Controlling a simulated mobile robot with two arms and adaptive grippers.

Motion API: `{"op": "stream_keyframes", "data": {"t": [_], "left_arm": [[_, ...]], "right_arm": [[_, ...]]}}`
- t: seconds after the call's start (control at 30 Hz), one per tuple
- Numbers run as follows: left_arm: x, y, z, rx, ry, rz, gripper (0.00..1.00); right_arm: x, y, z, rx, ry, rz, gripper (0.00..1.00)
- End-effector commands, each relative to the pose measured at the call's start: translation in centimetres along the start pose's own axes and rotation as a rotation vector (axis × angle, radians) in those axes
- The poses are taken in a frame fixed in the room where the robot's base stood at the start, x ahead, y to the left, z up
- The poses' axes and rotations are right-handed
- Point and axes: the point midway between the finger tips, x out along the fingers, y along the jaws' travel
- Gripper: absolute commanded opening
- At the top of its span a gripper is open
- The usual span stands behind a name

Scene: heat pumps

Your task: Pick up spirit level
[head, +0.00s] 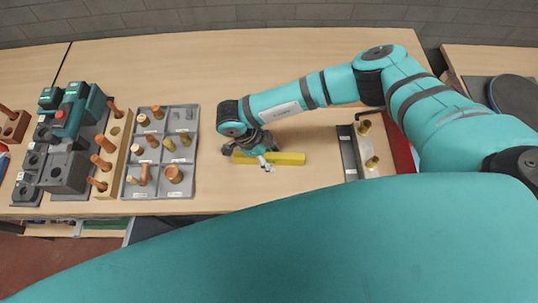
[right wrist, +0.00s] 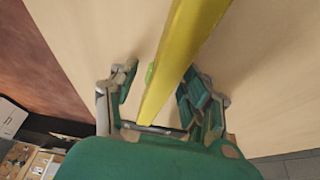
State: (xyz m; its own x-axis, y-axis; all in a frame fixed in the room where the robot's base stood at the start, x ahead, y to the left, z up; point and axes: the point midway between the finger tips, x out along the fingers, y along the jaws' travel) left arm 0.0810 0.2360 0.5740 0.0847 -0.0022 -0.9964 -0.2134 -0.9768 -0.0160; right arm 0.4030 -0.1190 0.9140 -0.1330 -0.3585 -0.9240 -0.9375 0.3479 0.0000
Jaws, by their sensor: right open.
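The yellow spirit level (head: 288,159) lies on the wooden workbench in the head view, a little right of the grey parts tray. My right gripper (head: 262,160) is over its left part, and the gripper hides some of the level. In the right wrist view the level (right wrist: 178,60) runs between the two open fingers of my right gripper (right wrist: 158,90), with a green vial spot on its side. The fingers stand apart on both sides of it, and I see no clear contact. My left gripper is not in view.
A grey tray (head: 187,190) of copper fittings lies to the left, beside a wooden holder (head: 108,181) with copper pieces. Teal power tools (head: 75,108) stand further left. The bench (head: 165,62) behind is clear.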

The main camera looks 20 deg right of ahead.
Motion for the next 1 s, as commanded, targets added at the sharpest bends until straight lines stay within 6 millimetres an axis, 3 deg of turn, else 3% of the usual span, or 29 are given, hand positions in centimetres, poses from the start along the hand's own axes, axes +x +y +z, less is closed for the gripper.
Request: {"op": "stream_keyframes", "data": {"t": [0.1, 0.47, 1.0], "left_arm": [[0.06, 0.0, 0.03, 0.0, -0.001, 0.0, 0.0], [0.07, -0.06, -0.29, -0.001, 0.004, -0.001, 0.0], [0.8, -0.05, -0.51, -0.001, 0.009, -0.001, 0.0]], "right_arm": [[0.0, -0.01, 0.03, 0.0, 0.0, 0.0, 0.45], [-0.05, -0.02, 0.02, 0.0, 0.0, 0.0, 0.0], [-0.83, -0.08, -0.23, -0.001, -0.002, -0.001, 0.0]]}}
